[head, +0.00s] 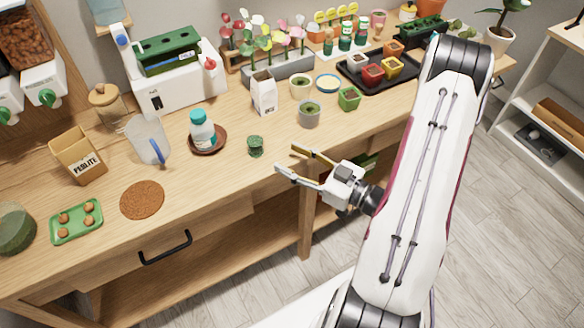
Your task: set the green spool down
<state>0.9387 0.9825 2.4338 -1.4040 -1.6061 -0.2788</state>
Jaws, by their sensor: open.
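The green spool (255,146) stands upright on the wooden tabletop, near its front edge. It rests on bare wood, apart from the things around it. My gripper (285,160) is open and empty. Its fingers point left, a little to the right of the spool and slightly nearer the front of the table. A small gap shows between the fingertips and the spool.
A brown saucer (221,147) with a white, teal-capped bottle (202,129) stands left of the spool. A grey pot (309,115) and a white carton (264,93) stand behind it. A cork mat (142,200) lies at the left front. Bare wood surrounds the spool.

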